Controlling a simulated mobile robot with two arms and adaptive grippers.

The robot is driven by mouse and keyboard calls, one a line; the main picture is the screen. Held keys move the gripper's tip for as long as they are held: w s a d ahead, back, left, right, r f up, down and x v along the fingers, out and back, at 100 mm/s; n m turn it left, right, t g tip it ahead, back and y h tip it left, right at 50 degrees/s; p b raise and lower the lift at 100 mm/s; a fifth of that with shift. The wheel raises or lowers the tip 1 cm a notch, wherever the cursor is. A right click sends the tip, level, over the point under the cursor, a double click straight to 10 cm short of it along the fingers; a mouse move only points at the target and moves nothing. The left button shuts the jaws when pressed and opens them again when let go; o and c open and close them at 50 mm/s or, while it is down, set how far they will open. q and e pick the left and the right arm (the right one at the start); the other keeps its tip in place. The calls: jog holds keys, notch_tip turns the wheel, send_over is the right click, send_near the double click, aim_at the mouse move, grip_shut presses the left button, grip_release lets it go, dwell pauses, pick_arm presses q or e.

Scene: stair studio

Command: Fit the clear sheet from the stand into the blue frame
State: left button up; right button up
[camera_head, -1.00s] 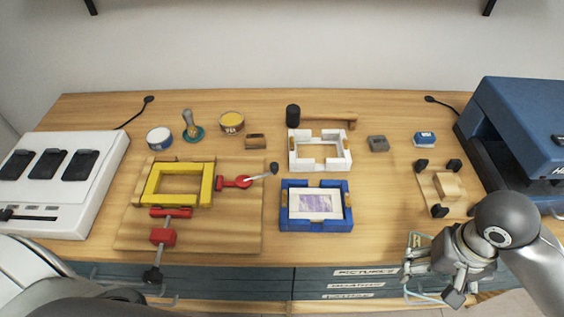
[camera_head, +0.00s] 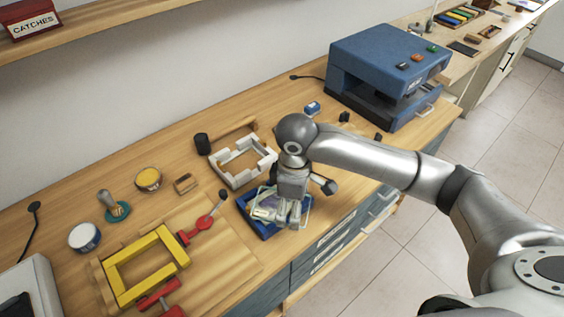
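My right gripper (camera_head: 293,218) is over the blue frame (camera_head: 247,197), fingers pointing down. Thin pale edges of the clear sheet (camera_head: 309,207) show on both sides of the fingers, so the gripper appears shut on it. The sheet overlaps the blue frame in this view; I cannot tell whether it touches or is seated. The print inside the frame is partly hidden by the gripper. The stand is mostly behind my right arm, with only dark posts (camera_head: 344,117) showing. My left gripper is not in view.
A white frame (camera_head: 228,178) stands just behind the blue one. A yellow frame (camera_head: 125,287) with red clamps (camera_head: 195,230) is at left. Tins, a brush and a mallet (camera_head: 203,144) lie along the back. A blue machine (camera_head: 375,60) stands at right.

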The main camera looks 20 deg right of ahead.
jog(key=w+r+n+p, duration=0.3)
jog(key=w+n+p, duration=0.1)
jog(key=w+n, duration=0.55)
jog(key=shift+n, duration=0.45)
jog(key=f+b, duration=0.4)
jog(key=s+f+b, duration=0.1)
jog(key=f+b, duration=0.1)
jog(key=shift+d, duration=0.3)
jog(key=shift+f, duration=0.3)
jog(key=shift+f+b, duration=0.35)
jog(key=shift+f, duration=0.95)
jog(key=shift+s+f, duration=0.1)
jog(key=shift+f, duration=0.05)
jog(key=o, duration=1.3)
jog(key=shift+o, duration=0.2)
